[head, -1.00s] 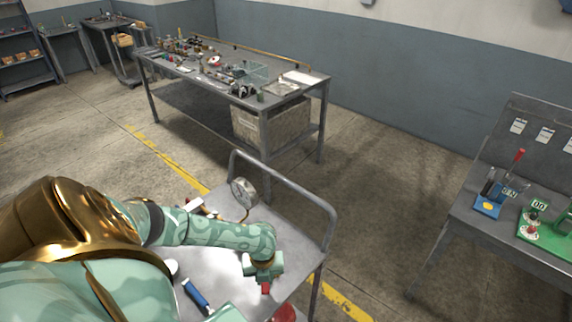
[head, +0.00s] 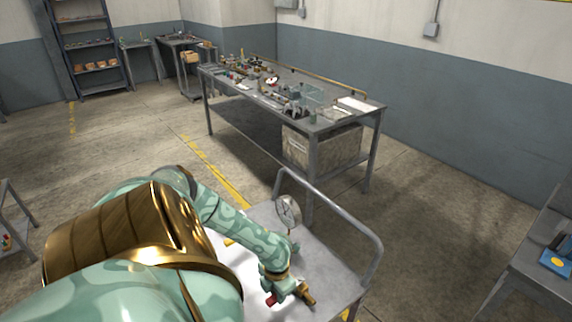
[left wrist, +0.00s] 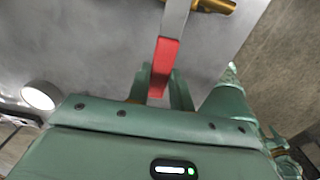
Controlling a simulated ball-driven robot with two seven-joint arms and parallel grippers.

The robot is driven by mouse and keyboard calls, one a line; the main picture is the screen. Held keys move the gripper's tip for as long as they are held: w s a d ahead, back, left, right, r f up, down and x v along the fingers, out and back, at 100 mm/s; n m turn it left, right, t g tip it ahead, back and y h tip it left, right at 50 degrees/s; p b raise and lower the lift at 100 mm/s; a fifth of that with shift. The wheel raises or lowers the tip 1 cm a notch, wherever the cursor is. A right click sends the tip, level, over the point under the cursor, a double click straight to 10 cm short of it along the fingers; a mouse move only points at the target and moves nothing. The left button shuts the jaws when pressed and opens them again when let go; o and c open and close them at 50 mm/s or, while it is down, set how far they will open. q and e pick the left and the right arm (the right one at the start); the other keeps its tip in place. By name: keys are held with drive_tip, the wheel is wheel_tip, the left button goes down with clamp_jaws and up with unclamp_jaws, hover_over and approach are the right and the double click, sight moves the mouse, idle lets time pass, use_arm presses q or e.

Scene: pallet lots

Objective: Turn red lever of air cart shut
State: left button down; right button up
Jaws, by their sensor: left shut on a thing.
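The air cart (head: 330,268) is a grey metal cart with a tube push rail, at the lower middle of the head view. A brass valve fitting (head: 306,293) shows just right of my left gripper (head: 274,288). The red lever (head: 270,299) shows as a small red end at the gripper. In the left wrist view, the red-sleeved lever (left wrist: 164,60) runs from a grey metal strip down between the two green fingers (left wrist: 160,82). The left gripper is shut on its red end. Part of the brass fitting (left wrist: 215,5) shows at the top edge. My right gripper is out of view.
A round pressure gauge (head: 289,212) stands on the cart close to my left forearm. The cart's rail (head: 345,222) rises behind it. A long cluttered workbench (head: 330,122) stands farther back. Another bench (head: 540,275) is at the right edge. Open floor lies between them.

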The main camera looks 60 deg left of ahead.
use_arm(q)
drive_tip(key=shift+s+a+m, duration=0.1)
drive_tip(key=shift+a+m, duration=0.2)
drive_tip(key=shift+m, duration=0.1)
drive_tip(key=c, duration=1.2)
unclamp_jaws()
drive_tip(key=shift+c, duration=0.2)
wheel_tip(320, 180, up, 16)
drive_tip(key=p, duration=0.2)
